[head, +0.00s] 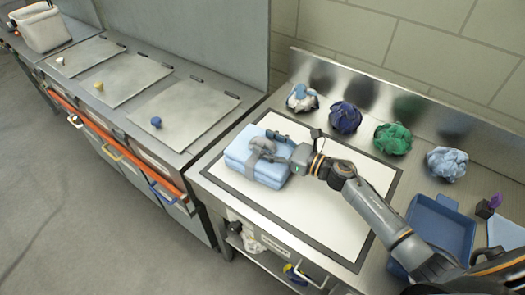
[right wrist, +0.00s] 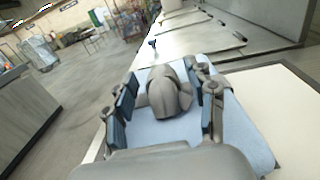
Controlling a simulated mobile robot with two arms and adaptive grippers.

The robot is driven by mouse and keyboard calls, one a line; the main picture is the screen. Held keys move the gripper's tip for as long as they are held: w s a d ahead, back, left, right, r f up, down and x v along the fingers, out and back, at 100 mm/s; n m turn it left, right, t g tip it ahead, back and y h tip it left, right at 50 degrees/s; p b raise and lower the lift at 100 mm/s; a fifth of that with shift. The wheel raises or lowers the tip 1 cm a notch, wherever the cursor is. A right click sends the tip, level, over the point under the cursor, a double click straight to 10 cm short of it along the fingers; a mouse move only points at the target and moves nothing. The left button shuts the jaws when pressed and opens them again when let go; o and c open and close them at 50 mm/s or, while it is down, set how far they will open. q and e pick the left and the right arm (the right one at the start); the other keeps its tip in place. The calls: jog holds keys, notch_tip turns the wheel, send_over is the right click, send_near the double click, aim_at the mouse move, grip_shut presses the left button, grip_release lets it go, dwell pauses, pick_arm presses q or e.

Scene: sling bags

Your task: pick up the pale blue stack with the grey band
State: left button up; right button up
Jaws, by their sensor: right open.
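The pale blue stack (head: 240,152) is folded cloth lying on the white, dark-bordered mat (head: 330,215) near its left edge. A grey band (head: 250,170) wraps it, with a bulky grey knot (head: 264,146) on top. My right gripper (head: 276,147) reaches in from the right, low over the stack at the knot. In the right wrist view its open fingers (right wrist: 168,88) stand on both sides of the grey knot (right wrist: 168,98), above the blue cloth (right wrist: 245,130). Whether the fingers touch the knot cannot be told. My left gripper is not in view.
Crumpled bundles, white-blue (head: 302,97), dark blue (head: 345,117), green (head: 393,138) and light blue (head: 447,163), line the steel backsplash. A blue tray (head: 440,225) lies at the right, partly behind my arm. Lidded bins (head: 185,108) stand left. The mat's middle is clear.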

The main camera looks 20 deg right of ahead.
jog(key=shift+w+a, duration=0.1)
jog(key=shift+w, duration=0.05)
jog(key=shift+c, duration=0.2)
grip_shut()
jog(key=shift+r, duration=0.15)
